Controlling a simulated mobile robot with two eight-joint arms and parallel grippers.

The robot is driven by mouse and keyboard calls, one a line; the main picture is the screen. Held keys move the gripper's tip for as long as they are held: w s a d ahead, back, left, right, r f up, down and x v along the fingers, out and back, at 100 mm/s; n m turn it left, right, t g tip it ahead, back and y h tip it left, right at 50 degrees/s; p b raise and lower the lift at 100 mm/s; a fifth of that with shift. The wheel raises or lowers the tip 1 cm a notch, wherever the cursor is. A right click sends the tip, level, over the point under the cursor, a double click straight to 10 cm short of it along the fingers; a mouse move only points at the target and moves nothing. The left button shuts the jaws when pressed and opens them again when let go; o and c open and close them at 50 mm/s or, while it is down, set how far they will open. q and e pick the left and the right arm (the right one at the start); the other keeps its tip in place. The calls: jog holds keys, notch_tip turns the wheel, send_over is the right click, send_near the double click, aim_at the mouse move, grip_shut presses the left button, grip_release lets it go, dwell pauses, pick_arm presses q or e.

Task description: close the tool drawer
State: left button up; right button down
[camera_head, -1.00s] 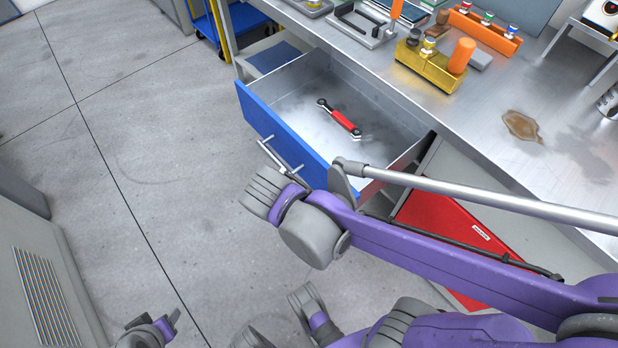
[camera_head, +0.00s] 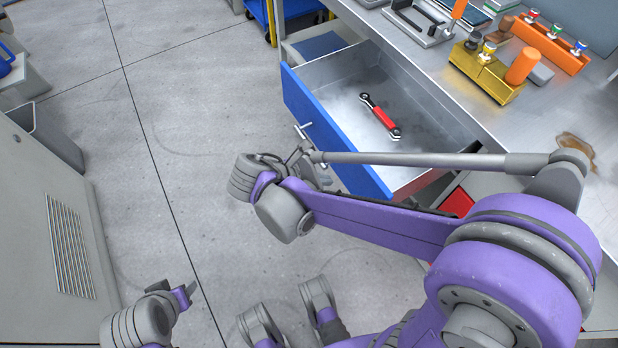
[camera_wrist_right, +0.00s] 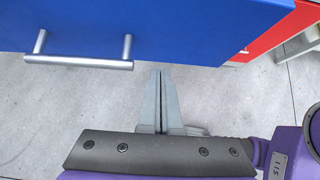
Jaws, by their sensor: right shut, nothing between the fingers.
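The tool drawer (camera_head: 335,125) is pulled out of the workbench in the head view, its blue front facing left. A red and black wrench (camera_head: 381,117) lies inside it. The bar handle (camera_head: 304,131) sits on the blue front and also shows in the right wrist view (camera_wrist_right: 80,62). My right gripper (camera_wrist_right: 161,74) is shut and empty, its tips beside the handle's right end and close to the lower edge of the front; contact cannot be told. In the head view the right wrist partly hides the handle. My left gripper (camera_head: 184,296) is low at left, away from the drawer.
The workbench top (camera_head: 570,110) holds a yellow fixture (camera_head: 485,72) and an orange block with buttons (camera_head: 550,45). A red panel (camera_head: 457,203) is below the bench. A grey cabinet (camera_head: 50,220) stands at left. The floor between is clear.

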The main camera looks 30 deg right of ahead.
aim_at(348, 173)
jog(key=shift+w+d+f, duration=0.1)
jog(key=shift+d+f, duration=0.1)
jog(key=shift+d, duration=1)
jog(key=shift+w+d+f, duration=0.1)
jog(key=shift+d+f, duration=0.05)
jog(key=shift+d, duration=1)
jog(key=d, duration=0.9)
jog(key=w+d, duration=0.1)
jog(key=d, duration=0.9)
jog(key=w+d, duration=0.1)
jog(key=d, duration=0.9)
jog(key=shift+w+d, duration=0.15)
jog(key=shift+d+r, duration=0.1)
jog(key=shift+d, duration=0.15)
